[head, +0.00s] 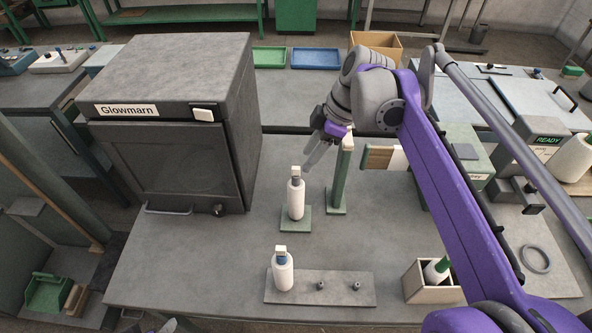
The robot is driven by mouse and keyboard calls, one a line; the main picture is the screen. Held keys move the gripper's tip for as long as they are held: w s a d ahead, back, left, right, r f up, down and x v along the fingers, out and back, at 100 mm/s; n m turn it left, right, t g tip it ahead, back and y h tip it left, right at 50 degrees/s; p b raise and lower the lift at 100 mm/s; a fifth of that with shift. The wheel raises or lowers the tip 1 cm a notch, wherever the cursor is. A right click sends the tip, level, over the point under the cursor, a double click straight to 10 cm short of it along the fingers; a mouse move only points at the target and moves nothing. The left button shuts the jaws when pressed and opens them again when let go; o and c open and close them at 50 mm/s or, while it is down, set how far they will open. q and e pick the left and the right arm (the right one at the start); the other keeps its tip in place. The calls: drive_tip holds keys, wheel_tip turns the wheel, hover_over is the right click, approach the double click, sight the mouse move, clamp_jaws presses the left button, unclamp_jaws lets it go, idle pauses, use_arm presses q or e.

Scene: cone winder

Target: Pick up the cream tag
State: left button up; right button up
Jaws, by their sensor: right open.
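Several small pale pieces could be the cream tag, and I cannot tell which is meant. One cream piece (296,171) sits on top of the white cone (296,200) on a green base. Another cream piece (281,249) tops the white cone (283,273) on the grey plate. A pale piece (348,143) is at the top of the green post (340,180). My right gripper (308,165) is open, just above and right of the first cone's top, apart from it as far as I can see. A grey part at the bottom edge may be my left gripper (172,326).
The grey Glowmarn cabinet (175,155) stands left, with a pale square (204,114) on its front. A wooden box (432,291) holding a white cone is at front right, near a grey ring (536,259). The green post stands close to my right gripper. The table's front left is clear.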

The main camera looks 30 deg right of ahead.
sight(299, 168)
drive_tip(key=x, duration=0.4)
drive_tip(key=shift+w+a+f, duration=0.1)
drive_tip(key=shift+w+f, duration=0.15)
drive_tip(key=shift+w, duration=0.15)
clamp_jaws()
